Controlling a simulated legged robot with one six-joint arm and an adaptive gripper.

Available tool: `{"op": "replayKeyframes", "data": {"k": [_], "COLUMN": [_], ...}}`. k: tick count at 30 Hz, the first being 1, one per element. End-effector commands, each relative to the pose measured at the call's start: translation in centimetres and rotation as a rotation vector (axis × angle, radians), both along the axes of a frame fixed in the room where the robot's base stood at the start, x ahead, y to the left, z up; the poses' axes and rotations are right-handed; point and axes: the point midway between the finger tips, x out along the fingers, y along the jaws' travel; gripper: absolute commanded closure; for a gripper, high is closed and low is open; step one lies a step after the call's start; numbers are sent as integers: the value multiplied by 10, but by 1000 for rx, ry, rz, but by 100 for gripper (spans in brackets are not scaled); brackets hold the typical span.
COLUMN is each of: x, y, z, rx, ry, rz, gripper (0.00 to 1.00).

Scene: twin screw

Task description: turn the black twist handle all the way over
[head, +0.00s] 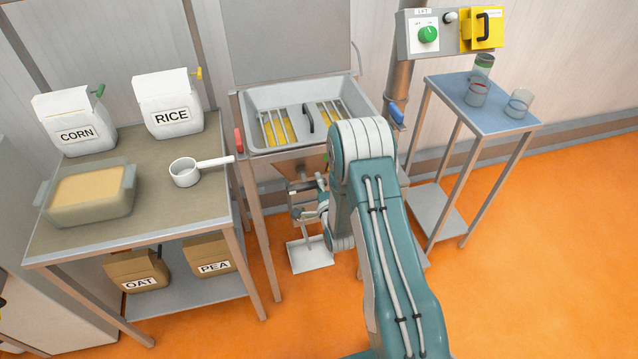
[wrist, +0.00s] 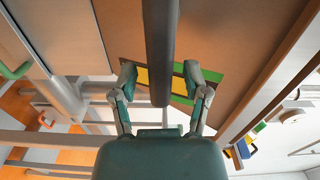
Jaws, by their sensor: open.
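A long dark bar (wrist: 160,55), which looks like the black twist handle, runs down from the top of the wrist view and ends between my fingers. A yellow, green and black patch (wrist: 142,78) shows behind it. My gripper (wrist: 159,74) is open, with one finger on each side of the bar and visible gaps to both. In the head view my gripper (head: 306,200) is under the steel hopper (head: 262,100), beside its lower funnel. I cannot make out the dark bar there; my arm and the hopper cover much of that spot.
A table at left holds the corn bag (head: 75,125), the rice bag (head: 168,105), a tub (head: 90,195) and a white scoop (head: 185,172). A blue-topped stand (head: 505,118) with cups and a control box (head: 425,45) are at right. Orange floor is clear at lower right.

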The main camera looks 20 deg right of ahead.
Motion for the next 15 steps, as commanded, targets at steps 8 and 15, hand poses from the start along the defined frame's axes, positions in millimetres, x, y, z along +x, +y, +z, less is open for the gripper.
{"op": "replayKeyframes", "data": {"k": [8, 15], "x": [-41, -91], "y": [-1, -1], "z": [-1, -2], "rx": [0, 1], "ry": [5, 6], "rz": [-1, -1], "gripper": [40, 40]}}
